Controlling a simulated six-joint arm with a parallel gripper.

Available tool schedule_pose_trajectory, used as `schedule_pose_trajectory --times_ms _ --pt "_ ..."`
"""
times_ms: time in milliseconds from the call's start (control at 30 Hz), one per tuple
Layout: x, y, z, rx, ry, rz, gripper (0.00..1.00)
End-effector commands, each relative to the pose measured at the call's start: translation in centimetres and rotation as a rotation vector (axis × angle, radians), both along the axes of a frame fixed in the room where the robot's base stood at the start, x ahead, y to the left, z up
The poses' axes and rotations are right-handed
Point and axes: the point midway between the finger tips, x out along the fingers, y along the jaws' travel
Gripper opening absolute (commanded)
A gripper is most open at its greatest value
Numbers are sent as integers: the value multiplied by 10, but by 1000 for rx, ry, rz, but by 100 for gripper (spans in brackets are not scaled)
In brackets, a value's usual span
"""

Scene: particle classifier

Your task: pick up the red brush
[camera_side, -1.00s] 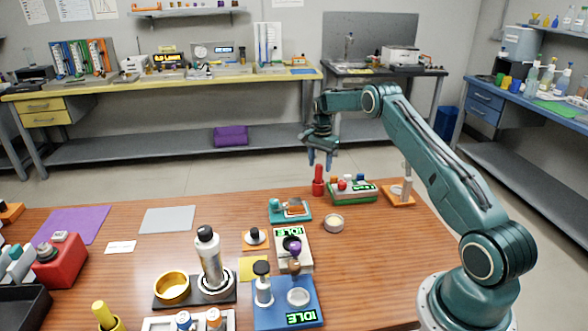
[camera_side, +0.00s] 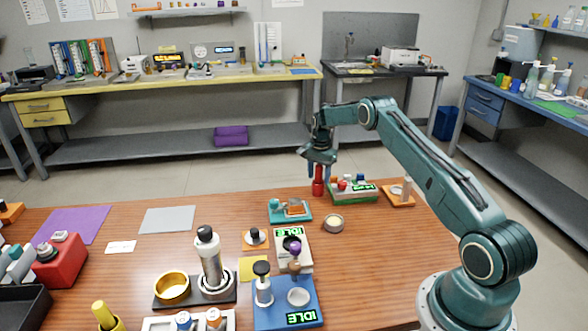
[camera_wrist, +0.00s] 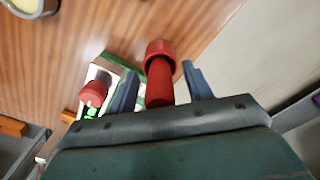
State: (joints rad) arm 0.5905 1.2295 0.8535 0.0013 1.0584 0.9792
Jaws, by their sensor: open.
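The red brush (camera_side: 318,187) stands upright on the wooden table near its far edge in the side view. It also shows in the wrist view (camera_wrist: 159,75), with its thin handle toward the camera and its wider base on the table. My gripper (camera_side: 317,172) points down, right over the brush. In the wrist view my gripper (camera_wrist: 157,80) is open, with one blue finger on each side of the red handle. A gap shows between the handle and each finger. The palm hides the near end of the handle.
A green-edged device (camera_side: 353,191) with red and white knobs stands close to the right of the brush. A teal device (camera_side: 290,211) and a round cream dish (camera_side: 333,223) stand nearer the camera. The table's far edge (camera_side: 275,187) is close behind the brush.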

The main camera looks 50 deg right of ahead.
Motion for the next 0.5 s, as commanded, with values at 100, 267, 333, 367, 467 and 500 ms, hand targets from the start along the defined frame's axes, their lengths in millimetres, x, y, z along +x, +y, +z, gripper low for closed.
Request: schedule_pose_trajectory --times_ms 100,267,333,367,467,500 --pt "0 0 0 0 0 0 51" --pt "0 0 0 0 0 0 27" --pt "0 0 0 0 0 0 13" --pt "0 0 0 0 0 0 7" --pt "0 0 0 0 0 0 2" --pt "0 0 0 0 0 0 2"
